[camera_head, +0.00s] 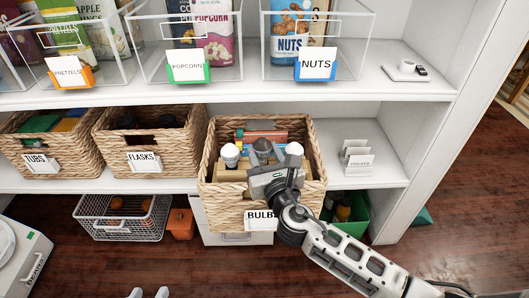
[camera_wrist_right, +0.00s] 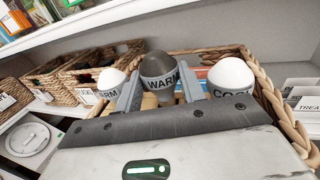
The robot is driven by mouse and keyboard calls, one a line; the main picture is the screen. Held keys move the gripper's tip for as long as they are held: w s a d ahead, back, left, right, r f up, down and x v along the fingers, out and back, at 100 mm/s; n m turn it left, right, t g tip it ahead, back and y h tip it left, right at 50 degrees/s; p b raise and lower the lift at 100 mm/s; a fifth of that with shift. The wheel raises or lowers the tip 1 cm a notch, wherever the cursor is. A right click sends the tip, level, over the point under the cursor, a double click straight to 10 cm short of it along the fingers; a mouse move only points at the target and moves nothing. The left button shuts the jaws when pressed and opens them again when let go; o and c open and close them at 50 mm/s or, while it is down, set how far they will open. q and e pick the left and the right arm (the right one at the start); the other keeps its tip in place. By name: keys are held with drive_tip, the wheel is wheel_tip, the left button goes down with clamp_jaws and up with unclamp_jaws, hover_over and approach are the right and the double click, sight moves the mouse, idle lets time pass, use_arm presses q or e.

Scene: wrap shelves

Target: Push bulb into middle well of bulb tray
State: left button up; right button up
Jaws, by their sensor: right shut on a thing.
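My right gripper (camera_head: 264,161) reaches into the wicker basket labelled BULBS (camera_head: 208,190). It is shut on the grey bulb (camera_head: 262,145), whose band reads WARM in the right wrist view (camera_wrist_right: 158,66). This bulb stands upright between two white-topped bulbs, the left one (camera_head: 230,152) and the right one (camera_head: 294,148). The right white bulb's band starts with COO. The tan bulb tray (camera_head: 234,172) shows partly below the bulbs. My gripper hides the middle well, so the bulb's seating depth cannot be told. My left gripper (camera_head: 148,293) shows only two separated fingertips at the bottom edge.
A red and blue box (camera_head: 262,135) lies behind the bulbs in the basket. The upper shelf (camera_head: 230,94) runs above and behind.

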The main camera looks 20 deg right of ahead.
use_arm(q)
drive_tip(key=shift+f+b, duration=0.55)
drive_tip(key=shift+f, duration=0.05)
use_arm(e)
drive_tip(key=shift+f, duration=0.8)
drive_tip(key=o, duration=1.1)
drive_tip(key=shift+r, duration=0.1)
drive_tip(key=shift+c, duration=0.2)
drive_tip(key=shift+s, duration=0.15)
use_arm(q)
drive_tip(key=shift+w+d+f, duration=0.1)
drive_tip(key=shift+d+f, duration=0.15)
use_arm(e)
drive_tip(key=s, duration=1.5)
drive_tip(key=shift+s+a, duration=0.15)
drive_tip(key=shift+s, duration=0.15)
